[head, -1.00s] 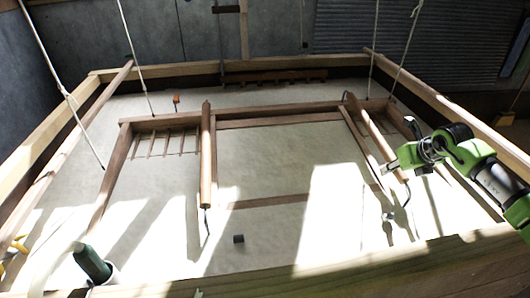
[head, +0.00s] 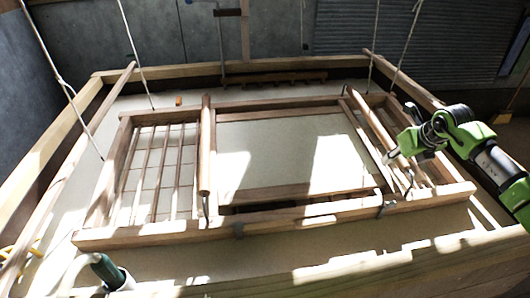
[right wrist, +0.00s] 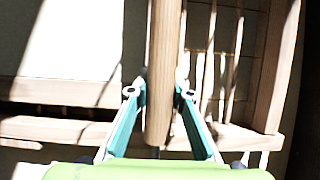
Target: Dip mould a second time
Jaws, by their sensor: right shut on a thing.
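The mould is a wide wooden frame (head: 290,216) with slats at both sides and a pale middle panel (head: 285,150). It lies over the pale vat surface, its whole front rail showing. A round wooden handle bar (head: 372,130) runs along its right side, and a similar bar (head: 205,150) along its left. My right gripper (head: 393,157) is shut on the right bar near its front end. In the right wrist view its teal fingers (right wrist: 160,97) sit on both sides of this bar (right wrist: 163,50).
Timber beams (head: 440,258) edge the vat all round. Several pale ropes (head: 138,55) hang down at left and right. A dark green cylinder (head: 107,270) with a white lower part is at the front left. A toothed wooden rack (head: 275,77) is at the back.

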